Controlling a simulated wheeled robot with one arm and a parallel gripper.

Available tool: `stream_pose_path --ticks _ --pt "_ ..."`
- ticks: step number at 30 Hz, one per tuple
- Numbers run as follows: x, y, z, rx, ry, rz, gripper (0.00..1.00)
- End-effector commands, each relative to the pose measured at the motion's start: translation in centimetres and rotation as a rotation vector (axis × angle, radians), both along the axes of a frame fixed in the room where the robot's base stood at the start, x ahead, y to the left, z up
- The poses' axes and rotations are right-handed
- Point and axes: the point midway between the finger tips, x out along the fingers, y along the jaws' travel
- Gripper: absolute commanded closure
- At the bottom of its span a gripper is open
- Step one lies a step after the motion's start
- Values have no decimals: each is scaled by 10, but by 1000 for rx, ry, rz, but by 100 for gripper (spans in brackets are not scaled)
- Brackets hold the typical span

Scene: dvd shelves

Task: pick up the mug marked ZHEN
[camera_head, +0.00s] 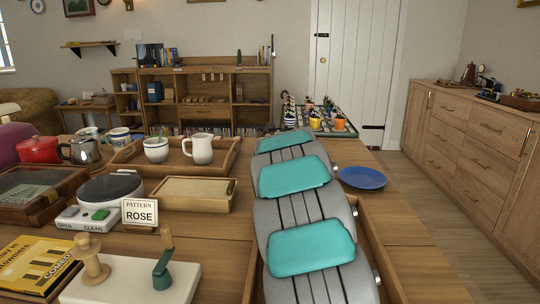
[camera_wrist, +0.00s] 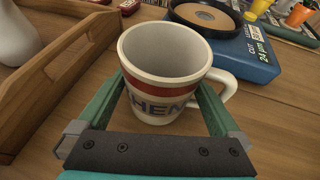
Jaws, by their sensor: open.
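A white mug (camera_wrist: 168,85) with a red band and dark letters stands upright on the wooden table in the wrist view. The letters "HEN" show; any letter to their left is hidden at the left finger. Its handle points right. My gripper (camera_wrist: 160,92) is open, with one green finger on each side of the mug. I cannot tell whether the fingers touch it. In the head view my own arm hides the gripper and this mug.
A wooden tray (camera_wrist: 38,88) stands close on the left in the wrist view. A blue box (camera_wrist: 245,62) bearing a black round dish (camera_wrist: 205,15) is close behind and right. In the head view, a blue plate (camera_head: 363,178) lies right of my arm. A "ROSE" card (camera_head: 140,213) stands at the left.

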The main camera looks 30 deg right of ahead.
Motion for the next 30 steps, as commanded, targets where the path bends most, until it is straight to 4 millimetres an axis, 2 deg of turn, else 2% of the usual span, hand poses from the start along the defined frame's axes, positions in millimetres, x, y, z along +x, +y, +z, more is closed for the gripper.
stream_pose_path --ticks 6,27,29,30 --pt "1 0 0 0 0 0 0" --pt "1 0 0 -1 0 0 79" --pt "1 0 0 -1 0 0 85" --pt "1 0 0 -1 0 0 85"
